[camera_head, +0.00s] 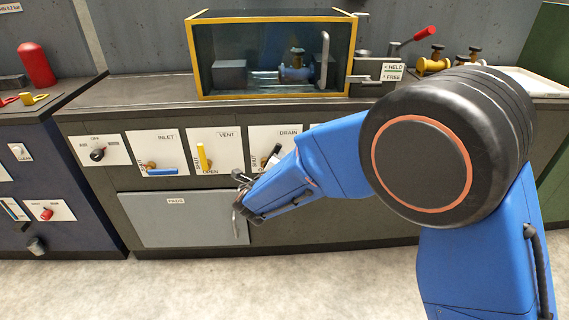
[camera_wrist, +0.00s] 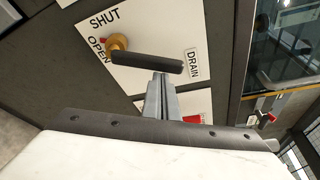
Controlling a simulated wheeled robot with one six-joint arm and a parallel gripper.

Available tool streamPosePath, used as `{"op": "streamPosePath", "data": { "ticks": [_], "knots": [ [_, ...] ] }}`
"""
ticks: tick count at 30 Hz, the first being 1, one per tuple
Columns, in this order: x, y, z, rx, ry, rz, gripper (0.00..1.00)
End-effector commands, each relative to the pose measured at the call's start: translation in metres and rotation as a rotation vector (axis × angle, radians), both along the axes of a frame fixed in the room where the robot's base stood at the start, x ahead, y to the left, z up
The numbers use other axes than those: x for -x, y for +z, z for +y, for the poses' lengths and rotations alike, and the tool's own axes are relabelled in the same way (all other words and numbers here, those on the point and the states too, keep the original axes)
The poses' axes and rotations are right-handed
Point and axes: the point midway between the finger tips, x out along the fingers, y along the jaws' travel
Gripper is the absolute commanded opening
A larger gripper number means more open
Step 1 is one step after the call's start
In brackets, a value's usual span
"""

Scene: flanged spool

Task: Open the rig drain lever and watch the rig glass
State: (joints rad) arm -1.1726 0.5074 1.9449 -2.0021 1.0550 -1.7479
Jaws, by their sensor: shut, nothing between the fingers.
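The drain plate (camera_head: 262,138) is white, with the words DRAIN, SHUT and OPEN. Its black lever (camera_wrist: 148,63) turns on a brass hub (camera_wrist: 117,43) and points toward the DRAIN label in the wrist view. A small red mark sits by the hub, beside OPEN. My gripper (camera_wrist: 160,80) is shut and empty, its fingertips close to the lever's outer half; I cannot tell whether they touch. In the head view my gripper (camera_head: 240,182) is at the plate's lower left, and my arm hides part of the plate. The yellow-framed glass case (camera_head: 225,50) holds pipework; no liquid level is clear.
Left of the drain are the vent plate with a yellow lever (camera_head: 202,157) and the inlet plate with a blue lever (camera_head: 162,171). A grey door (camera_head: 170,220) with a handle is below. A red-handled lever (camera_head: 418,36) and brass valves (camera_head: 432,64) stand right of the case.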

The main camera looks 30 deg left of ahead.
Motion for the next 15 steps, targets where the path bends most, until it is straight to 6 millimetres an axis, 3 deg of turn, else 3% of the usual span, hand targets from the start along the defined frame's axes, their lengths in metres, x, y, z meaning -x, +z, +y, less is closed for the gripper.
{"op": "streamPosePath", "data": {
  "ticks": [15],
  "knots": [
    [0.015,0.015,0.025,0.334,0.001,-0.205,0.00]
  ]
}}
